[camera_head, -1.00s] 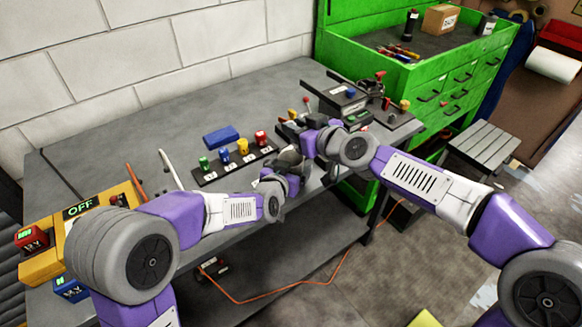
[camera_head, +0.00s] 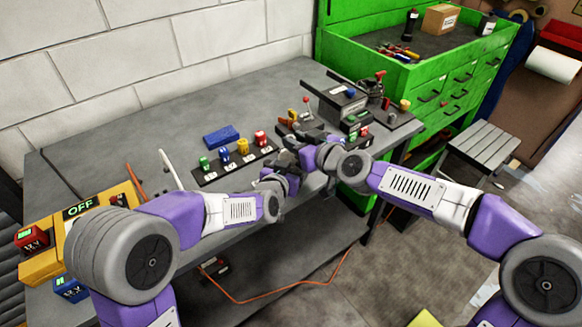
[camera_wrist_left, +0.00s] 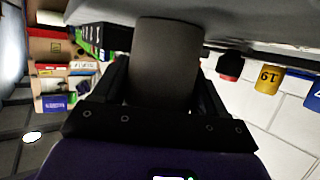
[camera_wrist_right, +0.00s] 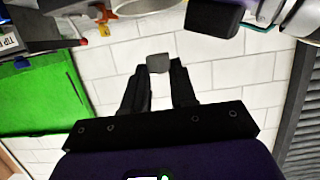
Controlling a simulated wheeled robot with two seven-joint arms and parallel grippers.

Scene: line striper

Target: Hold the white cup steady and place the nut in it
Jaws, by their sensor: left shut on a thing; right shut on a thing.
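My left gripper (camera_wrist_left: 163,95) is shut on a grey-looking cylinder, the cup (camera_wrist_left: 165,65), which stands out between its fingers in the left wrist view. The cup looks shaded rather than white, and its inside is hidden. My right gripper (camera_wrist_right: 158,75) is shut on a small grey block-like piece, the nut (camera_wrist_right: 159,63), held at its fingertips. In the head view, the left gripper (camera_head: 286,160) and the right gripper (camera_head: 308,137) are close together over the bench's front part, the right one slightly farther back. The cup and nut are too small or covered to make out there.
A rack (camera_head: 235,166) with several coloured pieces and a blue block (camera_head: 221,137) lie left of the grippers. A dark device (camera_head: 342,100) and small tools stand behind and right. A green tool cabinet (camera_head: 400,75) is beyond. The back left bench (camera_head: 120,130) is clear.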

